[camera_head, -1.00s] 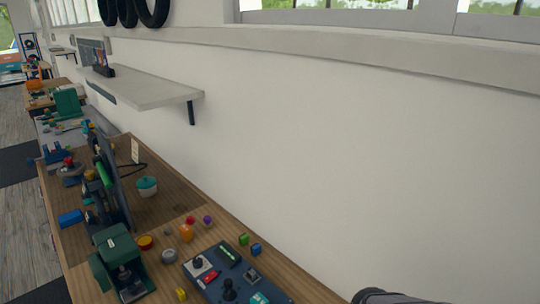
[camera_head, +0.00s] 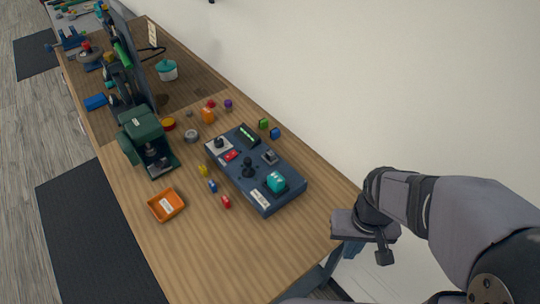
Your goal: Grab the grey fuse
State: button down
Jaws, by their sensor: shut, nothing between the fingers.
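I cannot make out a grey fuse for certain. A small grey piece (camera_head: 189,114) lies on the wooden workbench (camera_head: 255,255), and a larger round grey item (camera_head: 191,136) lies near it. They are too small to identify surely. My gripper (camera_head: 378,246) is at the right, beyond the bench's right end, far from both grey items. It is shut and holds nothing.
A dark control box (camera_head: 232,173) with knobs and a teal part stands mid-bench. Small coloured blocks lie around it. A green machine (camera_head: 147,140) and an orange tray (camera_head: 166,205) are to its left. The bench's front right surface is clear.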

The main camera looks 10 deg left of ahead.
dwell(0.4)
jog(key=c, duration=1.4)
grip_release()
